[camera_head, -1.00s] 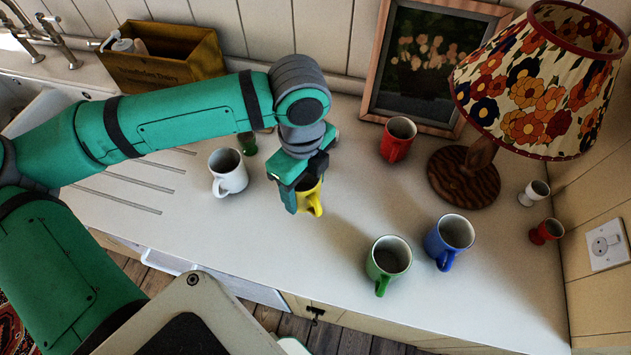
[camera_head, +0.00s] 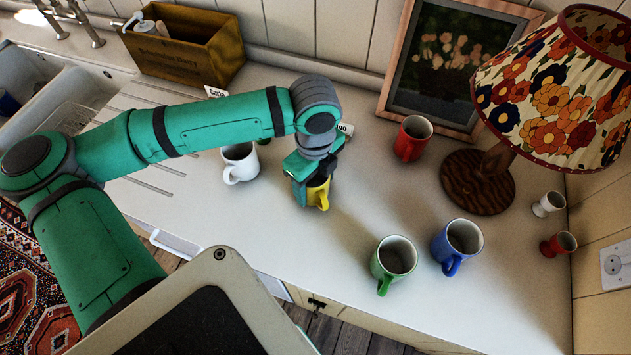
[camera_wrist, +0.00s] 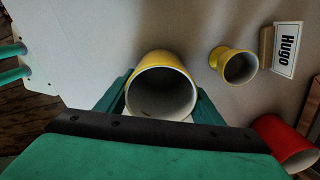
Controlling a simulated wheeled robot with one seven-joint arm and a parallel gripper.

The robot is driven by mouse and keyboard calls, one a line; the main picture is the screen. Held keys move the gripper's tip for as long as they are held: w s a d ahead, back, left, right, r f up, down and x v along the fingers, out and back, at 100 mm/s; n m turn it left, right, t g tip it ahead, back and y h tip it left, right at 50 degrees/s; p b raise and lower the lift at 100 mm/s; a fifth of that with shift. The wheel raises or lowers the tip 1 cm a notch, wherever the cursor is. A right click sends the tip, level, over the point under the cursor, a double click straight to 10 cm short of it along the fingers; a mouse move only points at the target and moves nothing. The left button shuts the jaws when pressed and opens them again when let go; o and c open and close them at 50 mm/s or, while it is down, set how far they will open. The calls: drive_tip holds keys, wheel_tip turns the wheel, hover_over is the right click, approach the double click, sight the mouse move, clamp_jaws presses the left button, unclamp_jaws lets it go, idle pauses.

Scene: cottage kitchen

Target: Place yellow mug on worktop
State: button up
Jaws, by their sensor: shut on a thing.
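The yellow mug (camera_head: 322,194) is in my gripper (camera_head: 308,187), over the middle of the pale worktop (camera_head: 300,255). Its handle points toward the front. In the wrist view the yellow mug (camera_wrist: 160,59) stands between the two green fingers of my gripper (camera_wrist: 164,100), which are shut on its sides; its mouth faces the camera and it looks empty. The mug looks upright and close to the worktop. I cannot tell whether its base touches it, since the fingers hide part of the mug.
A white mug (camera_head: 239,164) stands left; green (camera_head: 393,262) and blue (camera_head: 464,240) mugs stand front right. A red mug (camera_head: 411,140) and lamp (camera_head: 478,180) are behind. The wrist view shows a yellow egg cup (camera_wrist: 233,65) and a "Hugo" card (camera_wrist: 287,48) nearby.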

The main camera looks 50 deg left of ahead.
drive_tip(key=shift+f, duration=0.1)
drive_tip(key=o, duration=1.3)
drive_tip(key=shift+w, duration=0.1)
drive_tip(key=shift+r, duration=0.3)
wheel_tip(320, 180, up, 12)
drive_tip(key=shift+f, duration=0.15)
